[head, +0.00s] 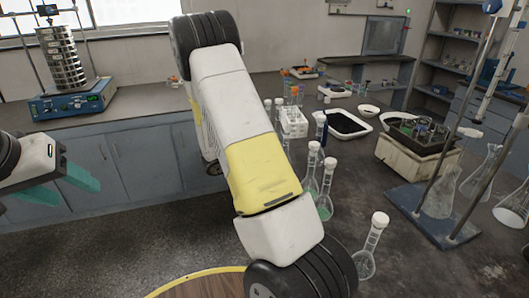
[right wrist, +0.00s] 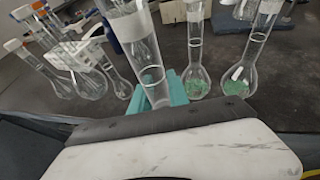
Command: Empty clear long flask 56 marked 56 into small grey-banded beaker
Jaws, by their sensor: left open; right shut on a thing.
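My right gripper (right wrist: 168,92) shows in the right wrist view with teal fingers shut on a clear glass neck with a white band (right wrist: 150,70). This looks like the clear long flask; no number 56 is readable, and its lower part is hidden behind the gripper body. In the head view my right arm hides that gripper. My left gripper (head: 62,186) is open and empty at the left, in front of the blue-grey cabinets. I cannot make out the small grey-banded beaker in either view.
Flasks with green contents (head: 325,207) and a white-stoppered clear flask (head: 364,263) stand on the dark bench. A white tube rack (head: 292,127), a black tray (head: 345,124) and a blue-based stand (head: 440,232) are nearby. A sieve shaker (head: 75,103) is at the far left.

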